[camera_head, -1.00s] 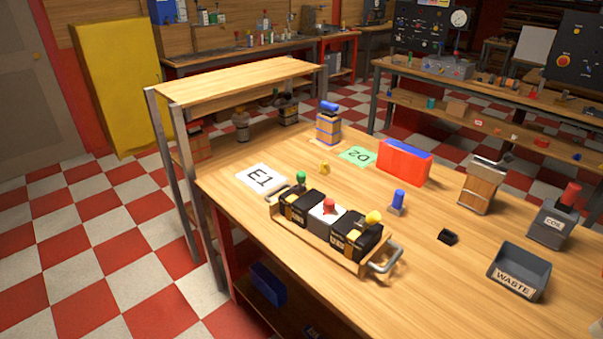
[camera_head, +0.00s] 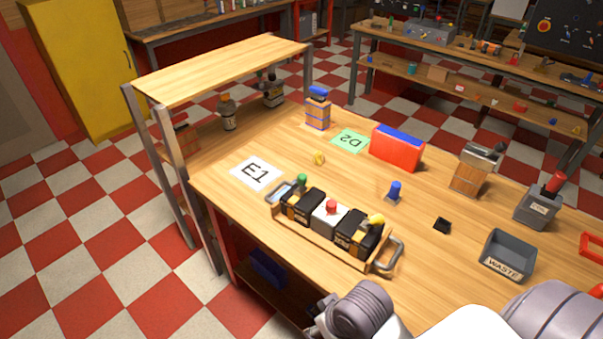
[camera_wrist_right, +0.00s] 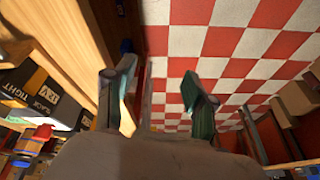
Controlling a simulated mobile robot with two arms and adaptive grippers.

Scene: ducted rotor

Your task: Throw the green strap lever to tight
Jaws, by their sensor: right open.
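The green strap lever shows as a green knob (camera_head: 301,180) at the far left end of a wooden battery tray (camera_head: 330,245). The tray holds black boxes and a grey-white one, with a red knob (camera_head: 331,206) in the middle and a yellow knob (camera_head: 377,220) at the right end. In the right wrist view, my right gripper (camera_wrist_right: 158,88) is open and empty, over the floor beside the bench edge. The green lever is not identifiable there. My left gripper is out of view.
A wood-topped shelf (camera_head: 225,65) stands at the bench's left end. The E1 card (camera_head: 256,174) lies beyond the tray's left end. A red box (camera_head: 397,150), a blue-topped peg (camera_head: 395,190) and a waste bin (camera_head: 508,257) stand on the bench.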

